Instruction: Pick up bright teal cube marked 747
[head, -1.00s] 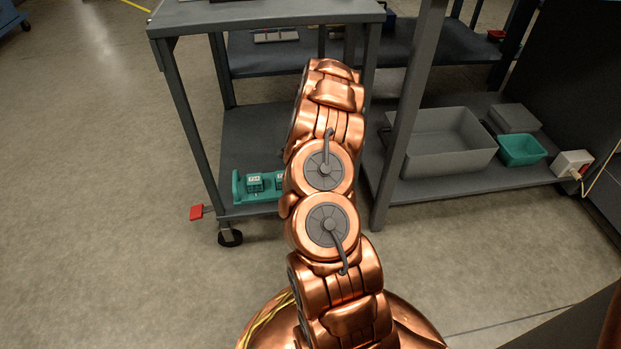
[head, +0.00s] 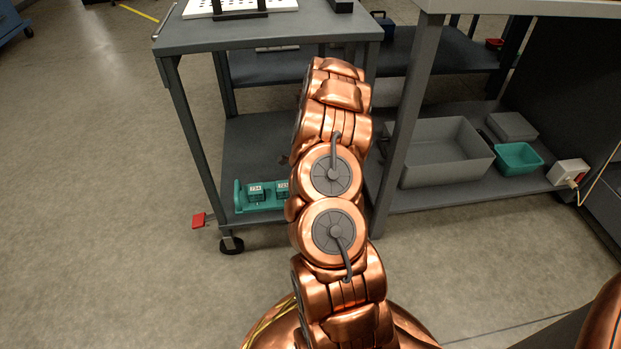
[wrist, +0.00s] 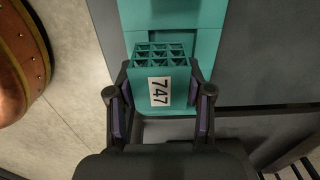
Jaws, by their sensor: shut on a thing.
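The bright teal cube (wrist: 160,66) has an open lattice top and a white label reading 747. It sits between the two fingers of my gripper (wrist: 160,108) in the wrist view, and the gripper is shut on its sides. A teal tray (wrist: 176,17) lies just beyond the cube; I cannot tell whether the cube still touches it. In the head view the teal tray (head: 238,196) is on the cart's lower shelf, and my arm hides the gripper and the held cube.
Two other labelled teal cubes, one here (head: 256,192), stand in the tray, the second partly hidden. The grey cart (head: 262,34) has legs and an upper shelf around my arm. A grey bin (head: 443,153) and teal bin (head: 516,157) stand right. Floor at left is mostly clear.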

